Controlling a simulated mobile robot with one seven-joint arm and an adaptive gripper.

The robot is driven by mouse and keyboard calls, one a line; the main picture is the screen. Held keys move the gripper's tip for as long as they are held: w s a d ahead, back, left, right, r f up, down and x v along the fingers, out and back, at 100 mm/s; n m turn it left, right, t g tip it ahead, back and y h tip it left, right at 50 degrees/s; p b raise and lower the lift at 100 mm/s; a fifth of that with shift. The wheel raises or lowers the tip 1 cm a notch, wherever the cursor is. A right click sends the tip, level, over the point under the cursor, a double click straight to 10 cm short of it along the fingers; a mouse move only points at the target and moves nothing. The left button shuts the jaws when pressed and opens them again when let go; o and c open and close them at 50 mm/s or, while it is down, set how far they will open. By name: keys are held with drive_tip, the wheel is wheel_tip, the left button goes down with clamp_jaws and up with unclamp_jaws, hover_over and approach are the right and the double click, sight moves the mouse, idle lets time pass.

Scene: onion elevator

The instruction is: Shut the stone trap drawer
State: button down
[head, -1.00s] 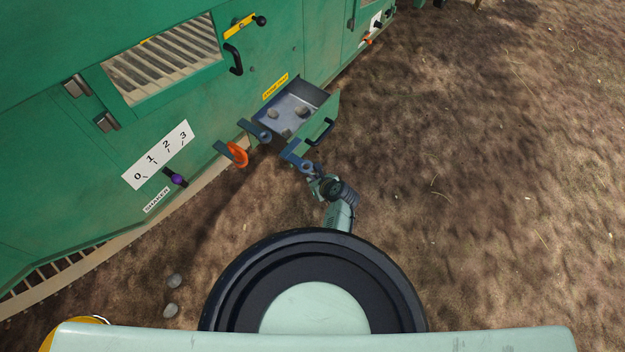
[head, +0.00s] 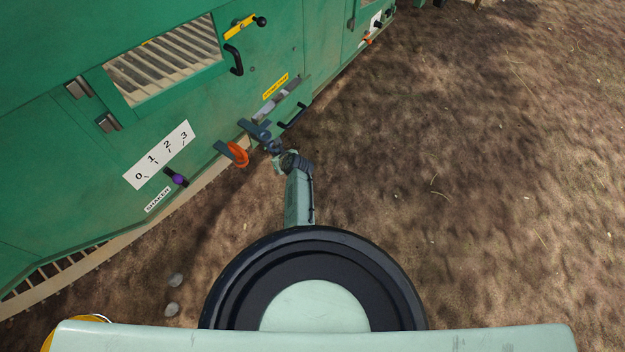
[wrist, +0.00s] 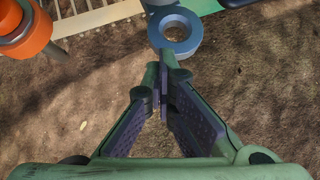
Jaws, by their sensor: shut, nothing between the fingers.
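The stone trap drawer (head: 298,101) sits below its yellow label in the side of the green machine. It is pushed most of the way in, with a narrow strip of its grey inside showing behind the green front. Its black handle (head: 293,117) faces outward. My gripper (wrist: 161,82) is shut and empty. In the head view it is at the near-left end of the drawer front, by the blue-grey latch pieces; contact cannot be told. A blue-grey ring (wrist: 190,44) lies just beyond the fingertips in the wrist view.
A purple-knobbed lever (head: 179,180) and a 0–3 scale (head: 157,156) are farther left. Two stones (head: 173,281) lie on the ground. The ground at right is clear.

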drive_tip(key=w+a, duration=0.2)
drive_tip(key=a, duration=0.1)
drive_tip(key=shift+w+a, duration=0.1)
drive_tip(key=shift+w, duration=0.15)
idle(0.4)
